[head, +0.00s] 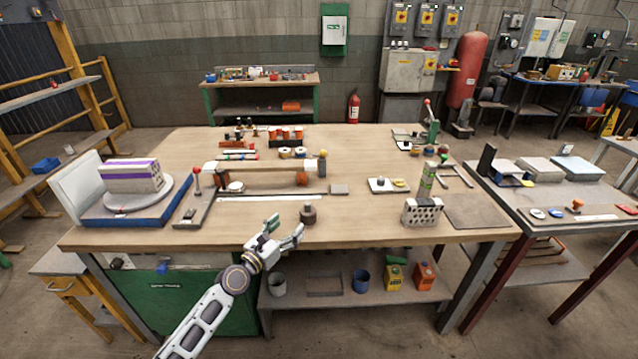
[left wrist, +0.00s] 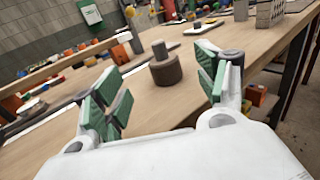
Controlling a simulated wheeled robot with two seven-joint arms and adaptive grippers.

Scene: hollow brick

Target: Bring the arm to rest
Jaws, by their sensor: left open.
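My left gripper (head: 283,237) is open and empty at the front edge of the wooden workbench (head: 380,226). Its arm comes up from the bottom of the head view. A brown round piece with a knob on top (head: 308,214) stands on the bench just beyond the fingertips, apart from them. In the left wrist view, my open gripper (left wrist: 160,90) shows its green finger pads spread wide, with the brown knobbed piece (left wrist: 165,70) upright beyond them. A grey hollow brick (head: 422,212) stands farther right on the bench. My right gripper is not in view.
A blue platform (head: 130,211) with a striped block (head: 132,176) on a round plate is at the left. A long wooden fixture (head: 262,168) lies mid-bench. A lower shelf (head: 330,292) holds cups and boxes. The bench front between the brown piece and the brick is clear.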

